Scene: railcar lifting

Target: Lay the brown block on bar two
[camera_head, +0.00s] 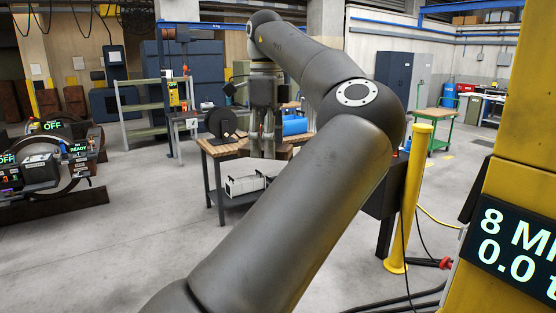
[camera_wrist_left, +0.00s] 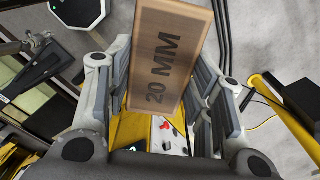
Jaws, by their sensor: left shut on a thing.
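The brown block (camera_wrist_left: 172,55), marked "20 MM", shows large in the left wrist view between the fingers of my left gripper (camera_wrist_left: 165,85). My left gripper is shut on it. In the head view my left gripper (camera_head: 265,128) points down over a wooden-topped table, beyond my dark arm. I cannot pick out bar two in either view. My right gripper is not in view.
The wooden table (camera_head: 215,146) carries a black reel (camera_head: 220,121) and a blue cylinder (camera_head: 294,126). A grey box (camera_head: 245,185) is on its lower shelf. A yellow post (camera_head: 409,200) and a yellow machine with a display (camera_head: 515,240) stand at right. Floor (camera_head: 120,240) at left front is clear.

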